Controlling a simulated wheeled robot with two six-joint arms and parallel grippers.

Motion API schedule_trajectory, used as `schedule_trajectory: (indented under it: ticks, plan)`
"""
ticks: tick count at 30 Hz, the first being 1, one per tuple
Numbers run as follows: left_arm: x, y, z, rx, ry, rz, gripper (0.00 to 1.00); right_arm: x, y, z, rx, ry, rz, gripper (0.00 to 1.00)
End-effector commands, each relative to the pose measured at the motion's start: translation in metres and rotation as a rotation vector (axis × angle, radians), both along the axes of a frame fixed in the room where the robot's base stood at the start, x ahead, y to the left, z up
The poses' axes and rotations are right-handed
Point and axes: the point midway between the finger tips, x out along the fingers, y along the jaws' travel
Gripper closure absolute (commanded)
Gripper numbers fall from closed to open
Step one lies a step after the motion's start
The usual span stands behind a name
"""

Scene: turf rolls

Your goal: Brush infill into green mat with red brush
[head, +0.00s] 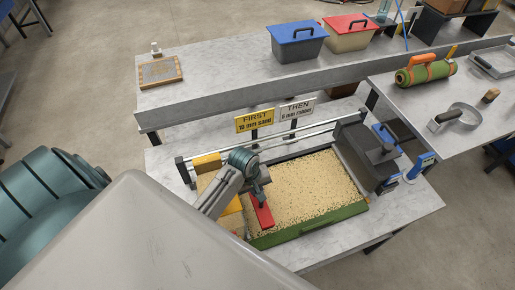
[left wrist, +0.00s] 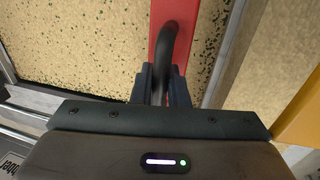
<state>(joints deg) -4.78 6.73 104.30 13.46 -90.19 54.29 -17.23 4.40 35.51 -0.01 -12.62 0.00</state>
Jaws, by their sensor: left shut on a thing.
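The green mat (head: 312,226) lies in a framed bed on the front table. Pale sand-coloured infill (head: 312,185) covers its top, and its green front edge shows. The red brush (head: 263,217) is at the left end of the mat, partly hidden by my arm. My left gripper (head: 259,190) is above it. In the left wrist view my left gripper (left wrist: 160,88) is shut on the black handle (left wrist: 172,45) of the red brush (left wrist: 158,22). Dark green specks show through the infill there. My right gripper is not in view.
A dark grey hopper (head: 372,158) stands at the bed's right end, with a yellow block (head: 206,162) at its left. Signs reading FIRST (head: 254,121) and THEN (head: 297,108) stand behind. Blue-lidded (head: 297,42) and red-lidded (head: 348,32) bins are on the back table.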

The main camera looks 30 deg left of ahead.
Motion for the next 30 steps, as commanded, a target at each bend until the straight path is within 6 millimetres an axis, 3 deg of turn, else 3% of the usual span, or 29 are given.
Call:
schedule_trajectory:
  ticks: [17, 30]
  plan:
    - [-0.001, 0.001, -0.002, 0.002, 0.002, -0.001, 1.00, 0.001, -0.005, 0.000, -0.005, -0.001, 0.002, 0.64]
    - [0.031, -0.025, -0.001, -0.001, 0.000, 0.000, 1.00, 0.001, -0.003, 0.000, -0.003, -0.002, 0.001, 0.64]
